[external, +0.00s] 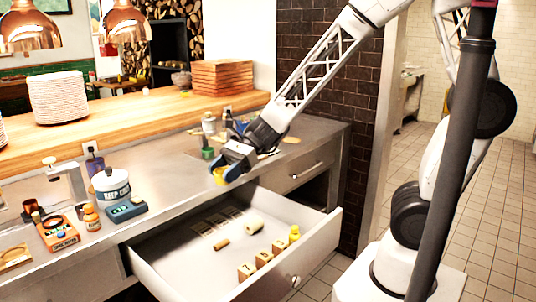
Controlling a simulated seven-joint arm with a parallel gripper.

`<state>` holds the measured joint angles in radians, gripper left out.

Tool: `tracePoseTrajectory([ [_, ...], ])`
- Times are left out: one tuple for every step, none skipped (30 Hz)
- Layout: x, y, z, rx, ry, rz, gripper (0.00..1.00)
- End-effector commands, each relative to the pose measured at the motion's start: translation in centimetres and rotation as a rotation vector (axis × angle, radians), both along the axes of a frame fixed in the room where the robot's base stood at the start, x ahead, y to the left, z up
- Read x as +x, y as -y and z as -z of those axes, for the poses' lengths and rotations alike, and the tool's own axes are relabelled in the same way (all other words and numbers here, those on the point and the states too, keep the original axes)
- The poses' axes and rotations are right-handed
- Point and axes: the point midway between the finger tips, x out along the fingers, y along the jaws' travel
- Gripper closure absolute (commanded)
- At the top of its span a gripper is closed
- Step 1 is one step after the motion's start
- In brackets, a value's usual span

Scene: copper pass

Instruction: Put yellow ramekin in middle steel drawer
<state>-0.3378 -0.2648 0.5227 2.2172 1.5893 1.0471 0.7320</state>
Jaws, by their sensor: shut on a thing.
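The fingers hide part of the ramekin. My gripper is at the front edge of the steel counter, above and behind the open steel drawer (190,263). I cannot tell whether the ramekin touches the counter. The drawer is pulled far out, and its floor has free room at the left and front.
A white pot (111,187) and a blue device (126,211) stand on the counter at left. A green cup (207,153) is just behind my gripper.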

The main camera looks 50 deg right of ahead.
Motion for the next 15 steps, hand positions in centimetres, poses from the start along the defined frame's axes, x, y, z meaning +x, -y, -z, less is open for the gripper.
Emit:
tracePoseTrajectory([
  [-0.6, 0.0, 0.0, 0.000, 0.000, -0.007, 0.68],
  [-0.9, -0.1, 0.0, 0.000, 0.000, -0.010, 0.68],
  [-1.2, -0.1, 0.1, 0.000, 0.001, -0.014, 0.68],
  [-1.5, -0.1, 0.1, 0.000, 0.000, -0.017, 0.68],
  [-1.8, -0.2, 0.1, 0.000, 0.000, -0.021, 0.68],
  [-2.2, -0.2, 0.1, 0.000, 0.000, -0.025, 0.68],
  [-2.5, -0.2, 0.2, 0.000, 0.000, -0.028, 0.68],
  [-2.4, -0.2, 0.7, -0.001, -0.003, -0.028, 0.68],
  [-2.3, -0.2, 1.3, -0.001, -0.003, -0.028, 0.68],
  [-2.3, -0.2, 1.6, -0.001, -0.003, -0.028, 0.68],
  [-2.3, -0.2, 2.0, -0.001, -0.003, -0.027, 0.68],
  [-2.3, -0.2, 2.5, -0.001, -0.002, -0.027, 0.68],
  [-2.3, -0.2, 2.8, -0.001, -0.002, -0.027, 0.68],
  [-2.3, -0.2, 3.2, -0.001, -0.002, -0.026, 0.68],
  [-2.3, -0.2, 3.8, -0.001, -0.002, -0.026, 0.68],
])
